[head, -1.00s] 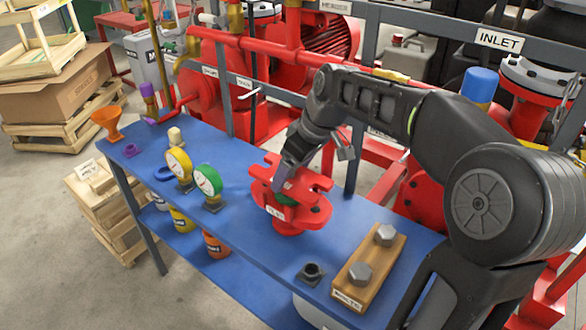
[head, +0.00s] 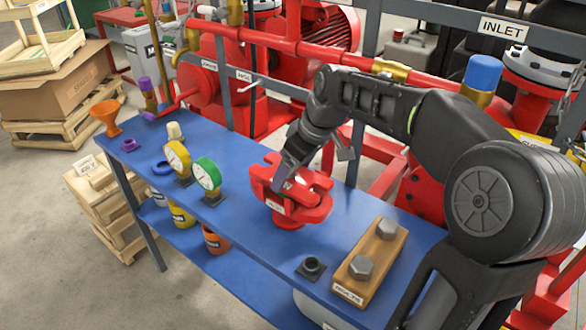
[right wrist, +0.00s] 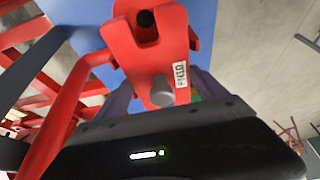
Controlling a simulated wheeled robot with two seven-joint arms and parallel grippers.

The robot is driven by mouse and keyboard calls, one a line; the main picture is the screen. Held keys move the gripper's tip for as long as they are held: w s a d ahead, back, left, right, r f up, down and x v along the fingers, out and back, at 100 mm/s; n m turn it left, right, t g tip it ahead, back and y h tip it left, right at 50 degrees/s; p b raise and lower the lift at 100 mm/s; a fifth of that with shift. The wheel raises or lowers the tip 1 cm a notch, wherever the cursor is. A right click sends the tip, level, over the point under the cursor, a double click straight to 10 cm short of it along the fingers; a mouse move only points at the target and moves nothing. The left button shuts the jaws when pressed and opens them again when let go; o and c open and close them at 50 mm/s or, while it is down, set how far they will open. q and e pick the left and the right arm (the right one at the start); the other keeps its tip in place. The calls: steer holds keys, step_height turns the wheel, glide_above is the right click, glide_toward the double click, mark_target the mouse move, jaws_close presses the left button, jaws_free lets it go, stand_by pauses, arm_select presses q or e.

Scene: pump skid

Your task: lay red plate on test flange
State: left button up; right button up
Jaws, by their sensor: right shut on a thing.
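The red plate (head: 318,184) is in my right gripper, over the red test flange (head: 289,223) on the blue bench. It covers most of the flange's top face in the head view. I cannot tell whether plate and flange touch or a thin gap remains. My right gripper (head: 279,184) points down and is shut on the plate. In the right wrist view the red plate (right wrist: 140,50) shows large and close, with a PN10 label and a grey round part near it. My left gripper is not in view.
On the blue bench (head: 240,235) a yellow gauge (head: 177,157) and a green gauge (head: 207,174) stand left of the flange. A black fitting (head: 312,267) and a wooden block with two bolts (head: 370,262) lie to the right. Red pipework and grey rails stand behind.

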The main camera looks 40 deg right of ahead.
steer(key=shift+f+b, duration=0.5)
steer(key=shift+f, duration=0.15)
steer(key=o, duration=1.9)
steer(key=shift+o, duration=0.5)
steer(key=shift+f, duration=0.1)
steer(key=v, duration=0.8)
